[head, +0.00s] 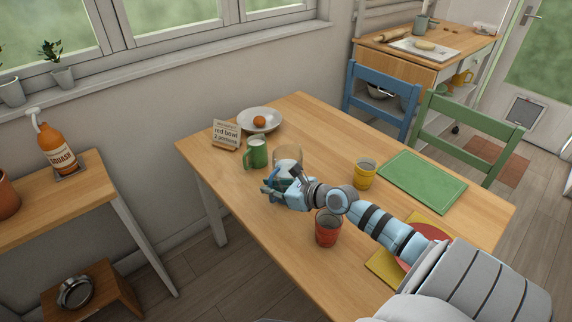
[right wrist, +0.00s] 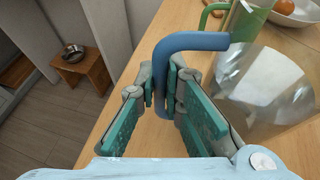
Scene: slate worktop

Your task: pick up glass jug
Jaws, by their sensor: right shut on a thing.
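The glass jug (head: 288,156) is clear, with a blue handle, near the middle of the wooden table in the head view. In the right wrist view its glass body (right wrist: 265,95) is at the right and its blue handle (right wrist: 190,42) curves down between my fingers. My right gripper (head: 272,186) is shut on the handle, with teal finger pads on both sides of it in the right wrist view (right wrist: 170,95). The jug looks upright; its base is partly hidden, so I cannot tell whether it touches the table. My left gripper is not in view.
A green mug (head: 256,153) stands close left of the jug. Behind are a card sign (head: 227,134) and a white bowl (head: 272,126) with an orange fruit. A yellow cup (head: 364,174) and green mat (head: 421,181) lie right; a red cup (head: 327,229) stands near my arm.

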